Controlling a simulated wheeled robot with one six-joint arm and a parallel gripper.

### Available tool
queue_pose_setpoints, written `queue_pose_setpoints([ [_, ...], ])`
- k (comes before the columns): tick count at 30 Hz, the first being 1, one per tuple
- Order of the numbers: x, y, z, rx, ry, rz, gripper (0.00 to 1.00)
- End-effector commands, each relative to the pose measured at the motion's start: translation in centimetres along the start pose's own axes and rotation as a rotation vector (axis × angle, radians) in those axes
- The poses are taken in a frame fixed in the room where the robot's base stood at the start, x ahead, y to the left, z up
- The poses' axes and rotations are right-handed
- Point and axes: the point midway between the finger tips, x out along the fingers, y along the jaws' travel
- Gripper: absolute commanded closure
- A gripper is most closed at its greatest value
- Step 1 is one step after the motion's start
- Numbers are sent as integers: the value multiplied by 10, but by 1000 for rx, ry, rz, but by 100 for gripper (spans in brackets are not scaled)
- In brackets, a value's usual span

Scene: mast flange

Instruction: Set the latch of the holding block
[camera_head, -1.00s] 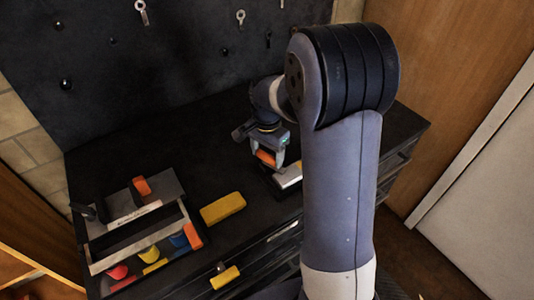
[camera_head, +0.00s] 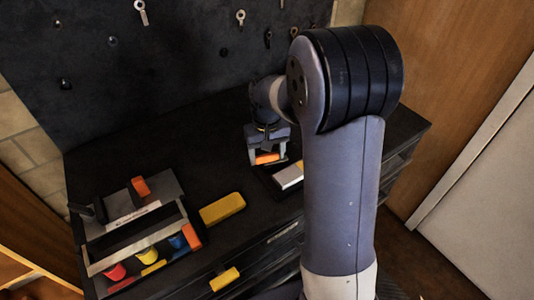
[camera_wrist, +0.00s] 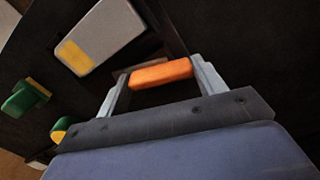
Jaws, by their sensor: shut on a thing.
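My gripper (camera_head: 267,159) is shut on an orange bar (camera_wrist: 162,73), which spans between its two grey fingertips in the wrist view. In the head view the orange bar (camera_head: 267,158) lies nearly level, just left of a pale block (camera_head: 289,175) on the dark bench. The pale block also shows in the wrist view (camera_wrist: 108,32), with a yellow patch at one end, apart from the fingers. I cannot tell which part is the holding block, or whether the orange bar is joined to anything; my gripper and arm hide part of that area.
A grey rack (camera_head: 116,222) with orange, red, yellow and blue pieces stands at the bench's left. A yellow block (camera_head: 222,209) lies beside it. Green pieces (camera_wrist: 22,98) show in the wrist view. A dark pegboard (camera_head: 160,75) with hanging keys rises behind.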

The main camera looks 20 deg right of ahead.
Motion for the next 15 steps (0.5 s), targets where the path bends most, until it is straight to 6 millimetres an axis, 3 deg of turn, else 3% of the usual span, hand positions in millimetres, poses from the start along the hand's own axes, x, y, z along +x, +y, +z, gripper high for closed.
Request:
queue_pose_setpoints([
  [15,0,0,0,-282,0,0,57],
])
